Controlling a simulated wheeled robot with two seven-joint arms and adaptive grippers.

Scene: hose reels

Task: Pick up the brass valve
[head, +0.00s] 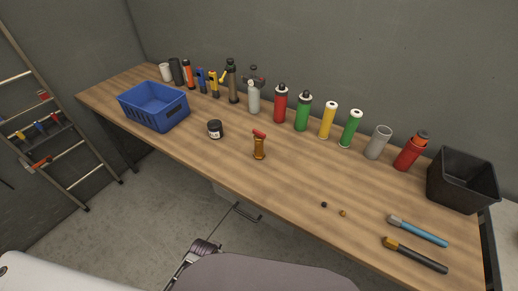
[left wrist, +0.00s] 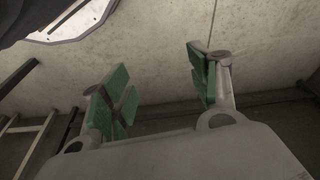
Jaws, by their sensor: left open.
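The brass valve (head: 259,149) stands upright on the wooden workbench (head: 205,152), near its front edge and around the middle. It has a brass-coloured body and a red handle on top. My left gripper (left wrist: 160,88) shows in the left wrist view with its green-padded fingers spread apart and nothing between them. The valve is not in that view, and the gripper is away from it. My right gripper is not in view.
A blue crate (head: 152,117) and a dark jar (head: 215,129) stand left of the valve. Several bottles and tubes line the back. A black bin (head: 462,181) and two brushes (head: 417,231) are at right. The bench around the valve is clear. A ladder (head: 52,123) leans at left.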

